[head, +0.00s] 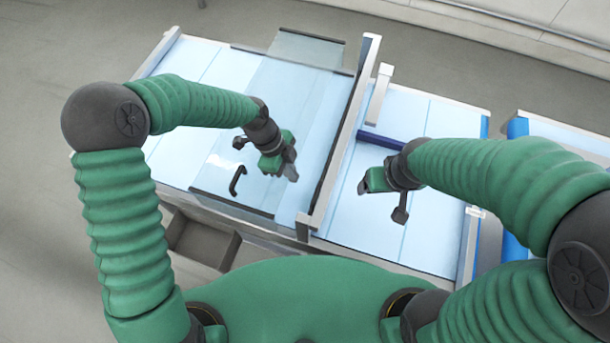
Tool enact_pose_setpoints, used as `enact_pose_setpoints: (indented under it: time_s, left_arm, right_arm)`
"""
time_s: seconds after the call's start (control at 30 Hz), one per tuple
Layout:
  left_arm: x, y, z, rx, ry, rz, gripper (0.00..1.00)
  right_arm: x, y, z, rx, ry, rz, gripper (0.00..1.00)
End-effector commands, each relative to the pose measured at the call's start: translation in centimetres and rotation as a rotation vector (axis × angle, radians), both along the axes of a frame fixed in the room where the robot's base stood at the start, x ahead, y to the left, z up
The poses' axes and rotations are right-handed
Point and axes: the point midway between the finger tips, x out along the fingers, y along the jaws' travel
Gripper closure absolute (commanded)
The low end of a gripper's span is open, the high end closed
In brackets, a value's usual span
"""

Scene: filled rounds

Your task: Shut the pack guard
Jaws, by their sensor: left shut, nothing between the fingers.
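The pack guard looks like a clear see-through panel (225,165) with a dark front edge, over the pale blue bed on the left. Its black bar handle (238,180) sits near the front edge. My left gripper (291,170) is shut and empty, to the right of the handle and apart from it, over the panel's right part. My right gripper (363,187) hangs over the bed section right of the grey frame, away from the handle. I cannot tell how far the guard is open.
A grey upright frame (340,135) stands between the two bed sections, right of my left gripper. A second clear plate (305,47) sticks out at the back. A dark blue bar (380,141) lies behind my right gripper. A grey open bin (203,242) is below the front edge.

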Motion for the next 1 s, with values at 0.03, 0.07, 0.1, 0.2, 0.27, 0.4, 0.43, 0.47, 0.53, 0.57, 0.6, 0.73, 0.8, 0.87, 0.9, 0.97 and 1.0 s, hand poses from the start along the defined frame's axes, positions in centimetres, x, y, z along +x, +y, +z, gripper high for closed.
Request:
enact_pose_setpoints:
  time_s: [0.03, 0.07, 0.1, 0.2, 0.27, 0.4, 0.43, 0.47, 0.53, 0.57, 0.6, 0.73, 0.8, 0.87, 0.9, 0.97, 1.0]
  left_arm:
    - [0.8, 1.7, 0.1, 0.001, -0.003, 0.010, 1.00]
    - [1.2, 2.6, 0.1, 0.001, -0.004, 0.012, 1.00]
    - [1.7, 3.9, 0.1, -0.001, -0.005, 0.011, 1.00]
    - [3.0, 7.0, 0.1, -0.002, -0.004, 0.012, 1.00]
    - [3.7, 8.8, 0.1, -0.003, -0.004, 0.012, 1.00]
    - [5.2, 12.6, 0.0, 0.001, -0.003, 0.010, 1.00]
    - [5.6, 13.3, 0.1, 0.001, -0.003, 0.009, 1.00]
    - [5.9, 14.0, 0.0, 0.001, -0.003, 0.008, 1.00]
    - [6.5, 15.5, 0.1, 0.002, -0.004, 0.007, 1.00]
    - [6.7, 16.1, 0.1, 0.002, -0.003, 0.006, 1.00]
    - [7.1, 16.8, 0.1, 0.003, -0.004, 0.007, 1.00]
    - [7.9, 18.5, 0.2, 0.003, -0.003, 0.005, 1.00]
    - [8.1, 19.2, 0.2, 0.002, -0.003, 0.004, 1.00]
    - [8.3, 19.7, 0.2, 0.001, -0.002, 0.003, 1.00]
    - [8.4, 19.9, 0.2, 0.001, -0.002, 0.003, 1.00]
    - [8.5, 20.2, 0.2, 0.000, -0.002, 0.003, 1.00]
    - [8.5, 20.3, 0.2, 0.001, -0.003, 0.003, 1.00]
  right_arm:
    - [0.0, 0.0, 0.3, 0.000, 0.000, 0.000, 0.24]
    - [0.0, 0.0, 0.3, 0.000, 0.000, 0.000, 0.24]
    - [0.0, 0.0, 0.5, 0.000, 0.000, 0.000, 0.24]
    - [0.0, 0.0, 0.7, 0.000, 0.000, 0.000, 0.24]
    - [0.0, 0.0, 0.8, 0.000, 0.000, 0.000, 0.24]
    - [0.0, 0.0, 0.8, 0.000, 0.000, 0.001, 0.24]
    - [0.0, 0.0, 0.8, 0.000, 0.000, 0.001, 0.24]
    - [0.0, 0.0, 0.8, 0.000, 0.000, 0.001, 0.24]
    - [0.0, 0.0, 0.7, 0.000, 0.000, 0.001, 0.24]
    - [0.0, 0.0, 0.7, 0.000, 0.000, 0.001, 0.24]
    - [0.0, 0.0, 0.6, 0.000, 0.000, 0.001, 0.24]
    - [0.0, 0.0, 0.5, 0.000, 0.000, 0.000, 0.24]
    - [0.0, 0.0, 0.5, 0.000, 0.000, 0.000, 0.24]
    - [0.0, 0.0, 0.5, 0.000, 0.000, 0.000, 0.24]
    - [0.0, 0.0, 0.5, 0.000, 0.000, 0.000, 0.24]
    - [0.0, 0.0, 0.5, 0.000, 0.000, 0.000, 0.24]
    - [0.0, 0.0, 0.5, 0.000, 0.000, 0.000, 0.24]
